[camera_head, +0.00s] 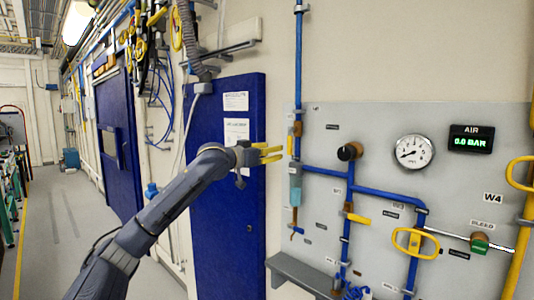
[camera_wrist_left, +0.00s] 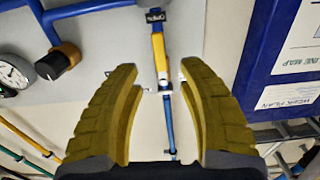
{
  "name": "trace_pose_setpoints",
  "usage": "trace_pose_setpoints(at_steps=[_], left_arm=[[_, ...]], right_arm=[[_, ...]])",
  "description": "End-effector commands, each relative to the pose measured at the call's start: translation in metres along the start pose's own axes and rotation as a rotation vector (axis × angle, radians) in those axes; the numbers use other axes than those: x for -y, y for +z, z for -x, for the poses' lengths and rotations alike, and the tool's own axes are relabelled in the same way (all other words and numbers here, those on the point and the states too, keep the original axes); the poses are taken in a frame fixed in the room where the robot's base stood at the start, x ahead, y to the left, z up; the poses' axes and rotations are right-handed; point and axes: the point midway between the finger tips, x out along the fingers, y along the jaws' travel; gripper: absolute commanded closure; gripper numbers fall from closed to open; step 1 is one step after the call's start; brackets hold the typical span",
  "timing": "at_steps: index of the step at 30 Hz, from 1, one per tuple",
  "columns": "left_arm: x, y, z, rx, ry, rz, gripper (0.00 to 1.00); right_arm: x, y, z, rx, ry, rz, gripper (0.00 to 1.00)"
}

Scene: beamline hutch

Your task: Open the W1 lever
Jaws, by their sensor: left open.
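A slim yellow lever (camera_wrist_left: 158,60) lies along a vertical blue pipe on the grey panel, in line with that pipe. It also shows in the head view (camera_head: 290,145), near the panel's left edge. I cannot read a W1 label on it. My left gripper (camera_head: 281,153) reaches in from the left at the lever's height. In the left wrist view my gripper (camera_wrist_left: 158,76) is open, with one yellow finger on each side of the lever. Gaps show between the lever and both fingers. My right gripper is in neither view.
The grey panel (camera_head: 375,130) carries blue pipes, a black knob (camera_head: 350,151), a round gauge (camera_head: 414,151), an AIR display (camera_head: 472,139) reading 0.0 BAR and a yellow oval handle (camera_head: 415,243). A blue door (camera_head: 228,220) stands left of it. A grey ledge (camera_head: 300,274) juts out below.

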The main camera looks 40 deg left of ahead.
Motion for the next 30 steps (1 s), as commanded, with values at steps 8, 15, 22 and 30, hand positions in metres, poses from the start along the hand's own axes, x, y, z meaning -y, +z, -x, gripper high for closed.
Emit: trace_pose_setpoints(at_steps=[8,15,22,30], left_arm=[[0.000,0.001,0.016,0.001,-0.001,0.000,0.60],[0.000,0.000,0.018,0.001,0.000,0.001,0.60],[0.000,0.000,0.018,0.001,0.000,0.001,0.60],[-0.027,0.053,0.001,0.063,0.020,-0.058,0.60]], right_arm=[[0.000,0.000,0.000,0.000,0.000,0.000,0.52],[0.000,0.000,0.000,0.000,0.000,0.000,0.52],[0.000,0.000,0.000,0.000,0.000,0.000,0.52],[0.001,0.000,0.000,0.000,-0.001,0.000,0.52]])
